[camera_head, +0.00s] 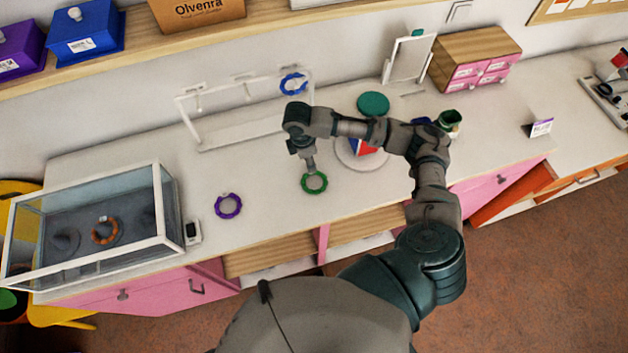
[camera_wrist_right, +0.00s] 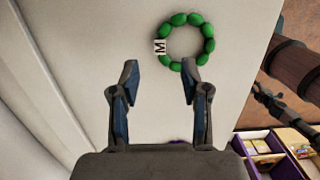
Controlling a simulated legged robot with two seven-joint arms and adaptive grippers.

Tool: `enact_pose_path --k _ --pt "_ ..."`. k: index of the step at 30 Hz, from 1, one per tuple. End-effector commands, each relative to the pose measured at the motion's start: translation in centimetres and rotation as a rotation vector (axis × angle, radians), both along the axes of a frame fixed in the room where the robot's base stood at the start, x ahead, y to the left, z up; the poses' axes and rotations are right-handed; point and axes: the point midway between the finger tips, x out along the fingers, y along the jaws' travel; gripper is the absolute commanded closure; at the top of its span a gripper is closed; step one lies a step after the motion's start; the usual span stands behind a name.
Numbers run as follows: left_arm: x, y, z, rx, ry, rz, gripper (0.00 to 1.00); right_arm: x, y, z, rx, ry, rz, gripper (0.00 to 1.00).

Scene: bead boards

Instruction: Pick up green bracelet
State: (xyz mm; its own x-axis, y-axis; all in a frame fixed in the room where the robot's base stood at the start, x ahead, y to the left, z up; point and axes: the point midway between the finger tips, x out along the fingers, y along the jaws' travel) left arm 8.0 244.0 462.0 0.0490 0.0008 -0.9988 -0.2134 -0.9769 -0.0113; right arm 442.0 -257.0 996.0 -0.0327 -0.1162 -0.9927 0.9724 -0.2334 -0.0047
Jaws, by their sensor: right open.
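The green bracelet (camera_head: 314,191) lies flat on the white counter near its front edge. In the right wrist view the green bracelet (camera_wrist_right: 208,45) is a ring of green beads with one white tile marked M. My right gripper (camera_head: 309,168) is just above the bracelet's far side in the head view. In the right wrist view my right gripper (camera_wrist_right: 159,72) is open with nothing between its fingers. The bracelet is beyond the fingertips and offset to the right, its tile roughly in line with the gap. My left gripper is not in view.
A purple bracelet (camera_head: 238,206) lies to the left. A glass case (camera_head: 165,205) holds an orange bracelet (camera_head: 115,231). A white rack (camera_head: 309,85) with a blue bracelet (camera_head: 302,83) stands behind. A round stand with a red and blue object (camera_head: 366,148) is close right.

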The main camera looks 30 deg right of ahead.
Motion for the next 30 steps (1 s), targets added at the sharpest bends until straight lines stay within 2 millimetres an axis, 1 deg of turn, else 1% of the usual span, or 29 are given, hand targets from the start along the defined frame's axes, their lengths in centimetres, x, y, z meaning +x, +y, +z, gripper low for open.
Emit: enact_pose_path --k 1,6,8,11,16,19,24,25,26,27,29,30 --pt "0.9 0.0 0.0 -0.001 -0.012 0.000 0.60 -0.1 -0.1 -0.7 -0.001 0.002 -0.001 0.54" --pt "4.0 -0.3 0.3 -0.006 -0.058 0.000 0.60 -0.2 -0.2 -1.8 -0.001 -0.001 -0.001 0.54" --pt "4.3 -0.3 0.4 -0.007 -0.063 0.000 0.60 -0.2 -0.2 -2.4 0.000 0.000 -0.001 0.54" --pt "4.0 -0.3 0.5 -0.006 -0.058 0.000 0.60 0.0 -0.3 -4.0 -0.001 0.001 -0.001 0.54" --pt "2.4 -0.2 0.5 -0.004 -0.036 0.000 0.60 0.0 -0.5 -6.4 -0.001 -0.001 -0.001 0.54" --pt "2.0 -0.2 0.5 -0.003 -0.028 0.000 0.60 0.0 -0.6 -6.8 0.000 -0.002 0.000 0.54" --pt "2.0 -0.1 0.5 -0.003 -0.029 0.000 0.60 0.0 -0.6 -6.8 0.000 -0.002 0.000 0.54" --pt "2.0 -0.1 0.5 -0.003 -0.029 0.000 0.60 0.0 -0.6 -6.8 0.000 -0.002 0.000 0.56" --pt "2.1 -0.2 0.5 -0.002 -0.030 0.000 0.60 0.0 -0.6 -6.8 0.000 -0.002 0.000 0.64" --pt "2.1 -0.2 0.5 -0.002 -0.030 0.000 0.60 0.0 -0.6 -6.8 0.000 -0.002 0.000 0.74" --pt "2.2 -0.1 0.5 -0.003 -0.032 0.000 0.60 0.0 -0.6 -6.8 0.000 -0.002 0.000 0.89" --pt "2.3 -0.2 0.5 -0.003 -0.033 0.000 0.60 0.0 -0.6 -6.8 0.000 -0.002 0.000 0.99"
